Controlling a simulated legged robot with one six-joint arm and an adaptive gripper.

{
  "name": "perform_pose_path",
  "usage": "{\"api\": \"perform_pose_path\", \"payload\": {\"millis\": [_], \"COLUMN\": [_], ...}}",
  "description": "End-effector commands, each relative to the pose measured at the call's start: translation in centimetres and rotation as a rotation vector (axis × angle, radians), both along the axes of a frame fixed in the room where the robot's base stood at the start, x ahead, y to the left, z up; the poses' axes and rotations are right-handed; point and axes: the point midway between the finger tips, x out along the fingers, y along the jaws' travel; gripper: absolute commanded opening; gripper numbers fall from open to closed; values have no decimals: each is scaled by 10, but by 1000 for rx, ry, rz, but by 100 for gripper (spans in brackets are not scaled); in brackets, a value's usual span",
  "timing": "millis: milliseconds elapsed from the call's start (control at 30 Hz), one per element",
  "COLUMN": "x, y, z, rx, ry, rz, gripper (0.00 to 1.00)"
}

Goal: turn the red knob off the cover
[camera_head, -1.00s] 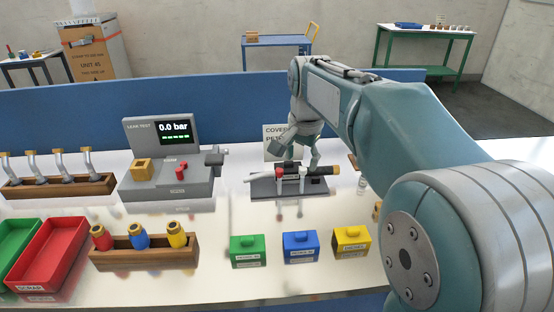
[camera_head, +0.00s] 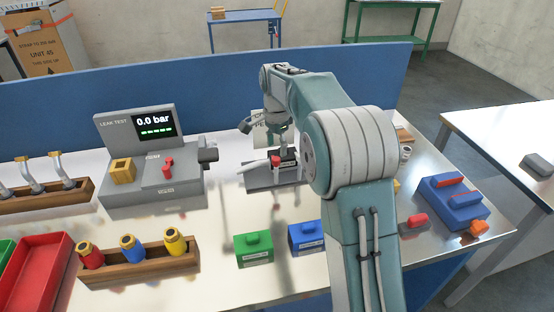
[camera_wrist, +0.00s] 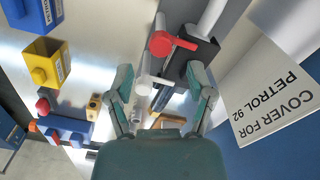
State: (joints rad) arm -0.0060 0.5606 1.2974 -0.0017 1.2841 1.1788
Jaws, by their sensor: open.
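The red knob (camera_head: 276,161) sits on a white and black tubular piece clamped on a grey stand (camera_head: 258,182). In the wrist view the red knob (camera_wrist: 163,44), with a bar sticking out to the right, lies just beyond and between my fingertips. My gripper (camera_wrist: 163,78) is open and empty, its two fingers apart on either side of the white rod below the knob. In the head view my gripper (camera_head: 282,140) is above the stand, and my arm hides the stand's right end. I cannot tell where the cover's edge is. A card reading "COVER FOR PETROL 92" (camera_wrist: 282,95) stands behind.
A grey leak tester (camera_head: 152,185) reading 0.0 bar, with its own red handle, is to the left. Green (camera_head: 253,250) and blue (camera_head: 306,238) boxes stand in front of the stand. A blue block (camera_head: 455,202) is to the right. A blue panel (camera_head: 60,118) closes the back.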

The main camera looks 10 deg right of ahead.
Motion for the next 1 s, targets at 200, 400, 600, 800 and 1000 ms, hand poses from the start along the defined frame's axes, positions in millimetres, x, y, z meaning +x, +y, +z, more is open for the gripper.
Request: {"api": "perform_pose_path", "payload": {"millis": [200, 400, 600, 800, 1000], "x": [0, 0, 0, 0, 0], "y": [-1, -4, -1, -1, 0], "z": [-37, -52, -53, -53, -53], "rx": [1, 4, 2, 2, 3], "ry": [2, 0, -1, -1, -2], "rz": [1, 0, 1, 1, 2], "gripper": [69, 69, 69, 7, 0]}}
